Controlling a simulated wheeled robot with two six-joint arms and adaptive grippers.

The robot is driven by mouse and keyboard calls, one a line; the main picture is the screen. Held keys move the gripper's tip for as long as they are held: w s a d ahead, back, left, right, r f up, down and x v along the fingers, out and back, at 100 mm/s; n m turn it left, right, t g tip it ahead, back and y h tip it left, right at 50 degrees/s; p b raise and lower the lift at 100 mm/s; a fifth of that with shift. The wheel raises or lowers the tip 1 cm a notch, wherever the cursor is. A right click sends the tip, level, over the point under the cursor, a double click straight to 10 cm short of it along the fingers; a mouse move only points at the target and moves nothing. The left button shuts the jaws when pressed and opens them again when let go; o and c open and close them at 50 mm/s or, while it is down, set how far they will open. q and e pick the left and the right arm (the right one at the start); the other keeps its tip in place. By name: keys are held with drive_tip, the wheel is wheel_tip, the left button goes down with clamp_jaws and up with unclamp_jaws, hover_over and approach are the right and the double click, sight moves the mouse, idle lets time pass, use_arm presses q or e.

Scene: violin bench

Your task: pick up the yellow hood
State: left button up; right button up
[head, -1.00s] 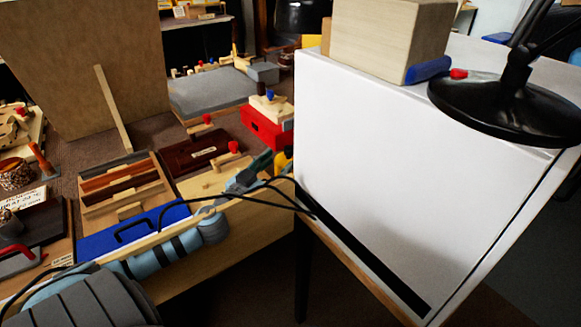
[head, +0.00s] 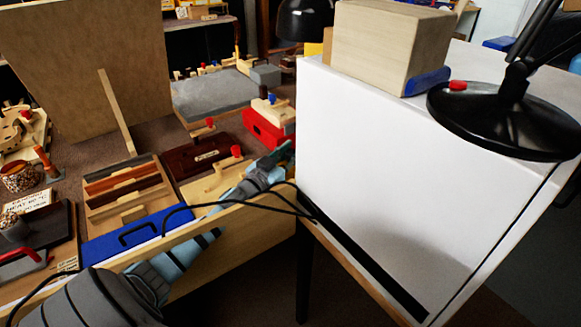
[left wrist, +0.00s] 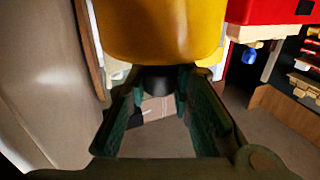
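The yellow hood (left wrist: 160,30) fills the top middle of the left wrist view, large and close, with a dark round part (left wrist: 160,79) under it. In the head view I cannot make the hood out; my left gripper and the white cabinet cover that spot. My left gripper (head: 284,152) reaches over the bench edge beside the white cabinet. In the left wrist view its two fingers (left wrist: 160,100) are apart, with the dark part showing between their tips. I cannot tell whether they touch it. My right gripper is not in view.
The white cabinet (head: 380,180) stands close on the right, with a wooden block (head: 390,45) and a black lamp base (head: 500,115) on top. A red box (head: 268,130) stands just behind the gripper.

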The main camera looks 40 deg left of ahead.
use_arm(q)
clamp_jaws()
